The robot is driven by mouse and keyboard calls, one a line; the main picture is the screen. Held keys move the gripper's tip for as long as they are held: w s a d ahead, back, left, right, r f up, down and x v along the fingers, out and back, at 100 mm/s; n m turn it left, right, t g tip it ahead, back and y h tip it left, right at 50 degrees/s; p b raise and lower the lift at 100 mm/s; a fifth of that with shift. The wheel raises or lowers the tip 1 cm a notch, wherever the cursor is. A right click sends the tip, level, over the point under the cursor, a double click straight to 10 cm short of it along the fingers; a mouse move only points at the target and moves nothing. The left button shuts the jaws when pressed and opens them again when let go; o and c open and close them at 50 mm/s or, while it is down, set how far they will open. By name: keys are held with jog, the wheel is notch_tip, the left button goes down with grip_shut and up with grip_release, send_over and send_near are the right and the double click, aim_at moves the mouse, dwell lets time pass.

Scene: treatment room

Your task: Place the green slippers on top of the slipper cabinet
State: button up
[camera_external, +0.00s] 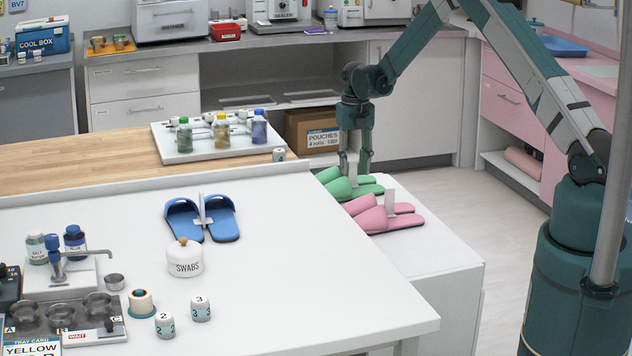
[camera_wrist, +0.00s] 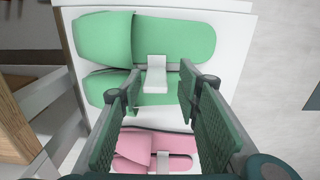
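The green slippers (camera_external: 347,185) lie side by side on the white slipper cabinet (camera_external: 438,243), toward its far end. A white upright tab (camera_wrist: 155,76) sits between the two in the wrist view, where the green slippers (camera_wrist: 147,39) fill the top. My gripper (camera_external: 355,167) points down over the green pair in the external view. In the wrist view my gripper (camera_wrist: 160,88) has its fingers apart, on either side of the tab and with gaps to it. It holds nothing. Whether the fingertips touch the slippers is unclear.
Pink slippers (camera_external: 383,214) with a white tab lie beside the green pair on the cabinet. Blue slippers (camera_external: 202,220) lie on the white table (camera_external: 300,290), near a swabs jar (camera_external: 184,262). The cabinet's near part is bare. A cardboard box (camera_external: 312,137) stands behind.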

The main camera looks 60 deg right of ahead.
notch_tip(320, 180, up, 11)
jog(key=shift+r+p, duration=0.1)
jog(key=shift+p, duration=0.3)
dwell(0.7)
jog(key=s+a+r+m+t, duration=0.15)
jog(key=a+r+m, duration=0.45)
jog(key=a+r, duration=1)
jog(key=s+a+r+m+t+h, duration=0.1)
jog(key=s+a+r+m, duration=0.2)
jog(key=s+a+r, duration=0.4)
jog(key=s+a+r+m+t, duration=0.1)
jog(key=s+a+r+m, duration=0.15)
jog(key=a+r, duration=0.4)
jog(key=s+a+r+m+t, duration=0.25)
jog(key=s+a+m, duration=0.55)
jog(key=s+a, duration=0.7)
jog(key=s+a+f+m, duration=0.1)
jog(key=s+a+m, duration=0.3)
jog(key=s, duration=0.3)
jog(key=s+a+f+m+t+y, duration=0.1)
jog(key=s+a+f+m, duration=0.1)
jog(key=s+a, duration=0.4)
jog(key=shift+s+a+f+m, duration=0.2)
jog(key=shift+s+f+m, duration=0.1)
jog(key=shift+s+m, duration=0.55)
